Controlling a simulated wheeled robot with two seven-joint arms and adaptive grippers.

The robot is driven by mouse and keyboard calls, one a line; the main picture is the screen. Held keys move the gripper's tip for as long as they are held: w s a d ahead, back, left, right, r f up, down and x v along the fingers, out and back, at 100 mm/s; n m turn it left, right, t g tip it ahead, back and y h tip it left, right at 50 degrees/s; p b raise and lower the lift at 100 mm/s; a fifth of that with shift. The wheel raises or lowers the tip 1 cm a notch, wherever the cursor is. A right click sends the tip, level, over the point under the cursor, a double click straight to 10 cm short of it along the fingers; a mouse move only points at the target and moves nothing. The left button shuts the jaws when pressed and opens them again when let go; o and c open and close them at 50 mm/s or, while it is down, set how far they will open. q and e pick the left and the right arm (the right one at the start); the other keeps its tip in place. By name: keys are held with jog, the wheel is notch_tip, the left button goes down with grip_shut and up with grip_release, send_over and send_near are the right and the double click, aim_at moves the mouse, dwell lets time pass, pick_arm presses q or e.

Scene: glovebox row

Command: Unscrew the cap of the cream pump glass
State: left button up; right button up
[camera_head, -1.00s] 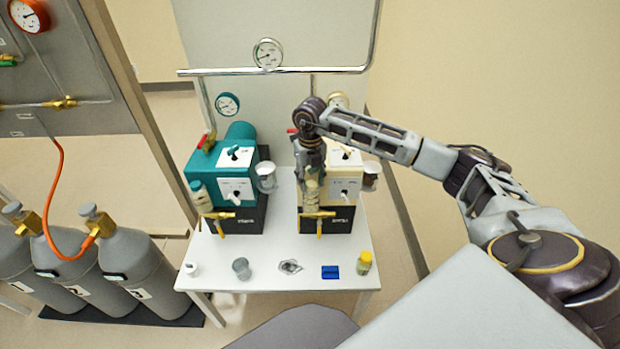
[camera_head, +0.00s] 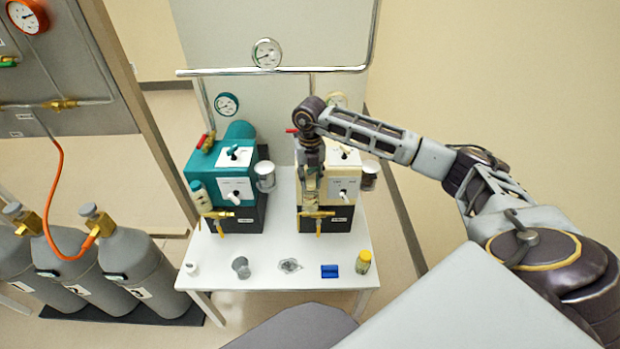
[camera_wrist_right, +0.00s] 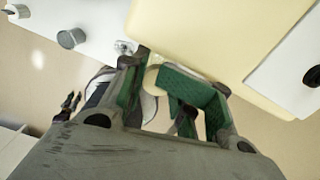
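The cream pump (camera_head: 343,185) stands on the right half of the white table. Its glass (camera_head: 310,190) is at its front left, mostly hidden by my right gripper. My right gripper (camera_head: 311,178) points down over this glass. In the right wrist view, the fingers (camera_wrist_right: 155,85) with green pads close in on a round cream-coloured piece (camera_wrist_right: 151,79), which looks like the glass's cap. The pads appear to touch it on both sides; the glass below is largely hidden. My left gripper is not in view.
A teal pump (camera_head: 225,175) with its own capped glass (camera_head: 199,195) stands to the left. Along the table front are a small white item (camera_head: 192,268), a grey cup (camera_head: 241,267), a blue block (camera_head: 329,271) and a yellow jar (camera_head: 363,262). A pipe with a gauge (camera_head: 267,53) runs behind.

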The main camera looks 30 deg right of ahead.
aim_at(309, 181)
jog(key=c, duration=0.6)
grip_shut()
jog(key=shift+r+p, duration=1.05)
jog(key=shift+r, duration=0.55)
jog(key=shift+r+p, duration=1.15)
jog(key=shift+r, duration=0.75)
